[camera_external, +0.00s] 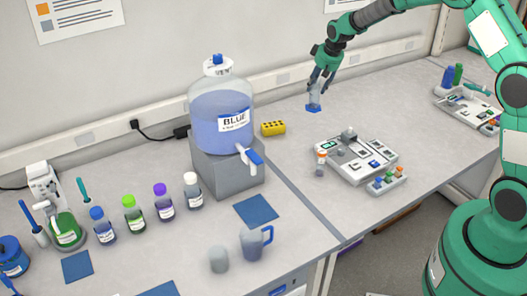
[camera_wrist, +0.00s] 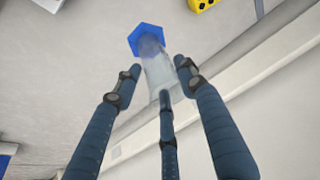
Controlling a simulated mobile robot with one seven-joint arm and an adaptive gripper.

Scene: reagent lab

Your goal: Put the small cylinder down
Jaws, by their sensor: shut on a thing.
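The small cylinder (camera_external: 315,97) is clear with a blue hexagonal base. My gripper (camera_external: 322,80) is shut on it near the back of the bench, right of the large blue jug. In the wrist view my gripper's three dark fingers (camera_wrist: 161,85) close around the clear body of the cylinder (camera_wrist: 152,60), with the blue base pointing away from the palm. In the external view the cylinder is nearly upright, base down. I cannot tell whether its base touches the bench top.
A yellow block (camera_external: 273,128) lies on the bench to the left. The wall trunking (camera_external: 290,78) runs close behind. The bench (camera_external: 400,110) right of the cylinder is clear.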

